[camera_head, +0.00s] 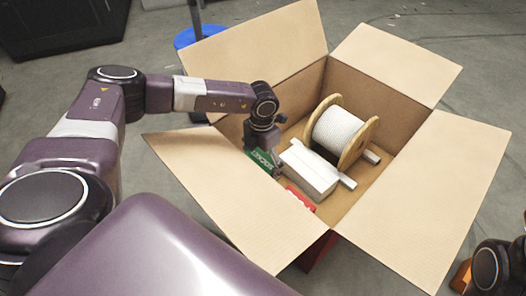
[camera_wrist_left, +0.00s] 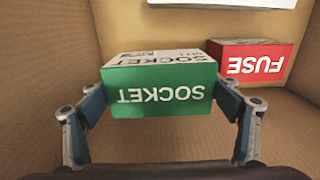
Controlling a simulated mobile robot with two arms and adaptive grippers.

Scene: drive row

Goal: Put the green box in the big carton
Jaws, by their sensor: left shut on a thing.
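The green box (camera_wrist_left: 158,92), marked SOCKET, is between the fingers of my left gripper (camera_wrist_left: 160,112) in the left wrist view, and the gripper is shut on it. In the head view, the left gripper (camera_head: 262,148) reaches down inside the big carton (camera_head: 400,62) near its left wall. There the green box (camera_head: 262,161) shows only in part, below the gripper. The carton's flaps are open outward. I cannot tell whether the box touches the carton floor. My right arm shows in part at the lower right edge; its fingers are not clear.
In the carton are a cable spool (camera_head: 337,132) with wooden flanges, a white box (camera_head: 309,170) and a red box (camera_head: 300,197) marked FUSE (camera_wrist_left: 255,62). A blue round thing (camera_head: 197,36) stands behind the carton. An orange thing (camera_head: 461,276) shows at lower right.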

